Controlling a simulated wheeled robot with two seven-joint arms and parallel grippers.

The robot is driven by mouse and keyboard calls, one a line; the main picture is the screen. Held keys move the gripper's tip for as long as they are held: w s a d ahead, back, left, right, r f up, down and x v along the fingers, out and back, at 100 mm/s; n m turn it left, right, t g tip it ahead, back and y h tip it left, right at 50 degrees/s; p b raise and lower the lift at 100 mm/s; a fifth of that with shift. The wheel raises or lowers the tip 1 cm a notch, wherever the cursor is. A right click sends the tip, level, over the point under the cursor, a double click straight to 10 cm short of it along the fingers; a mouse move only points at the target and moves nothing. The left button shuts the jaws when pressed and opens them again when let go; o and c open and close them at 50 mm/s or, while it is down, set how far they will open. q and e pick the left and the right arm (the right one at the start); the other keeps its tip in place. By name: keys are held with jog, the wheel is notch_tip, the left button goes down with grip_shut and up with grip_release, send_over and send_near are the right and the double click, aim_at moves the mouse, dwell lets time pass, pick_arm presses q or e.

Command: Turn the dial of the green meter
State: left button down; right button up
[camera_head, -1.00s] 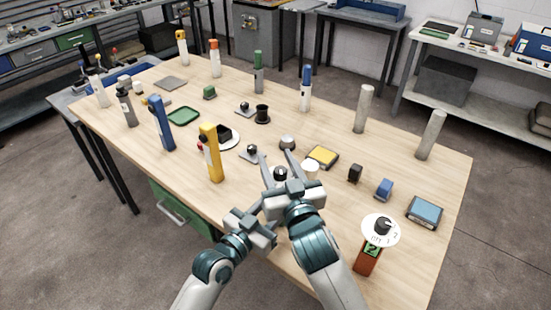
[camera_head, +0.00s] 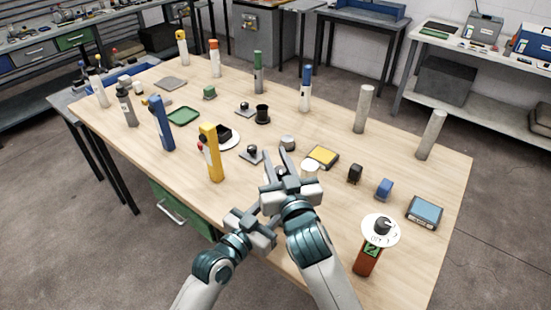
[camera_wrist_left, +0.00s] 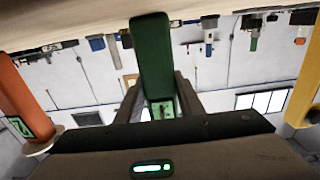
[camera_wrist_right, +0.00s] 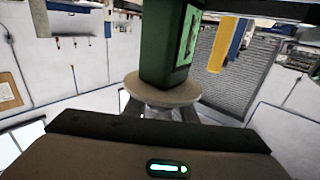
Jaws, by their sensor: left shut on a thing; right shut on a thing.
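The green meter is mostly hidden behind my grippers in the head view. Its dark green body (camera_wrist_left: 151,50) stands between my left gripper's fingers (camera_wrist_left: 162,92), which are shut on it. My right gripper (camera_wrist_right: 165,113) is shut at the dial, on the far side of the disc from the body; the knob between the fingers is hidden. In the head view, my right gripper (camera_head: 277,162) is above the table's near middle, with my left gripper (camera_head: 255,218) close beside it.
An orange meter (camera_head: 368,258) with a white dial (camera_head: 381,228) stands to the right. A yellow post (camera_head: 211,155) and a blue post (camera_head: 162,125) stand left. Small blocks, a yellow-topped box (camera_head: 322,157) and a blue-topped box (camera_head: 424,212) lie around. Bare wood (camera_head: 330,225) shows right of my grippers.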

jog(key=shift+d+m+h, duration=0.25)
jog(key=shift+m+h, duration=0.35)
jog(key=shift+h, duration=0.3)
jog(key=o, duration=1.1)
jog(key=s, duration=0.4)
jog(key=s+d, duration=0.1)
jog(key=s, duration=0.3)
jog(key=s+d, duration=0.1)
jog(key=s, duration=0.2)
jog(key=shift+s, duration=0.4)
